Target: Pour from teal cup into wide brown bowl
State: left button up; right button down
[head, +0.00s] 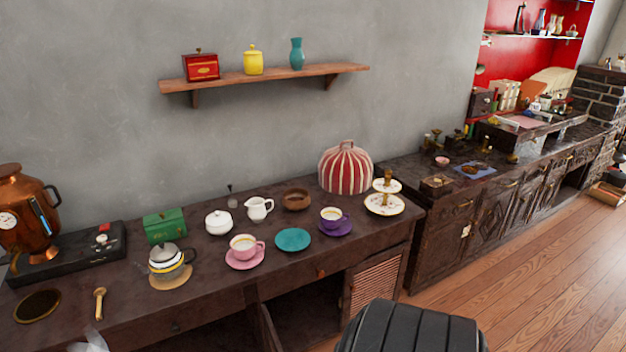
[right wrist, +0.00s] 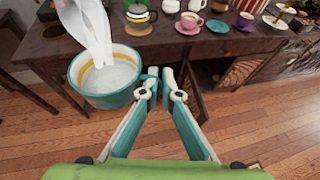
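The teal cup (right wrist: 103,98) shows large in the right wrist view, with a yellow band inside and pale contents. My right gripper (right wrist: 158,76) is closed at the cup's right side, where its handle is, and holds it in front of the table's front edge. A white wisp (right wrist: 88,25) stands over the cup; its tip (head: 88,342) shows at the bottom left of the head view. The wide brown bowl (head: 296,200) sits upright at the back of the table, right of a white creamer. The cup and both grippers are outside the head view.
The dark table (head: 215,275) also holds an empty teal saucer (head: 293,240), pink cup (head: 243,244), purple cup (head: 331,216), white creamer (head: 259,209), sugar pot (head: 218,222), glass teapot (head: 166,262), striped cozy (head: 346,167) and tiered stand (head: 384,204).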

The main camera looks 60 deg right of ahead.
aim_at(292, 198)
jog(key=k+l, duration=0.25)
jog(key=l, duration=0.2)
jog(key=k+l+u, duration=0.1)
jog(key=l, duration=0.4)
jog(key=k+l+u, duration=0.1)
jog(key=k+l, duration=0.3)
jog(key=l+u, duration=0.1)
jog(key=l, duration=0.95)
jog(key=k+l+u, duration=0.1)
jog(key=l, duration=0.9)
